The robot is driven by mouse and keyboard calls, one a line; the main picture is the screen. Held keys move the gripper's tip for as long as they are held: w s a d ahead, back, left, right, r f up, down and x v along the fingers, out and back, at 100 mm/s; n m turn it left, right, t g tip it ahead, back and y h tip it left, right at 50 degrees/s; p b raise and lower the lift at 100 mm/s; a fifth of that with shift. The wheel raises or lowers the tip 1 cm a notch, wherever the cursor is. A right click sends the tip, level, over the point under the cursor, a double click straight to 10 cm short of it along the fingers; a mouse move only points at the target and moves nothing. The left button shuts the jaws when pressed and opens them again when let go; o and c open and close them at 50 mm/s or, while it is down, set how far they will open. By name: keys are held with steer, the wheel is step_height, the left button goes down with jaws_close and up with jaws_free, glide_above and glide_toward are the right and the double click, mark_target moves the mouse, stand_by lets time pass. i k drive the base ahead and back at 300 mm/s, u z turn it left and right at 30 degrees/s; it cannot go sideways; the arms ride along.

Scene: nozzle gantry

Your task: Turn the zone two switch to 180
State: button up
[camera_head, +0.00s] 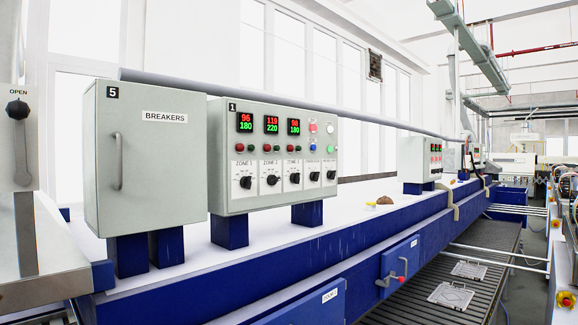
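The zone two switch (271,181) is a black rotary knob on a white plate under the label ZONE 2, on the grey control panel (222,194) marked 1. Its pointer direction is too small to read surely. Above it, the middle display (271,124) shows 119 in red over 220 in green. The left display (245,122) shows 96 over 180, and the right display (294,127) shows 98 over 180. Similar knobs stand beside it, including the zone 1 knob (246,183) and the zone 3 knob (294,179). My gripper is not in view.
A grey BREAKERS cabinet (165,170) marked 5 with a vertical handle stands just left of the panel. Both stand on blue supports on a white-topped blue machine (250,280). A lever marked OPEN (18,110) is at far left. A slatted conveyor (440,285) runs at right.

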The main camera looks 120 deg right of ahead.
mark_target(272, 179)
steer(key=z, duration=4)
steer(key=k, duration=1.2)
steer(key=z, duration=0.85)
steer(key=i, duration=1.35)
steer(key=u, duration=0.6)
steer(key=i, duration=0.7)
steer(key=u, duration=0.65)
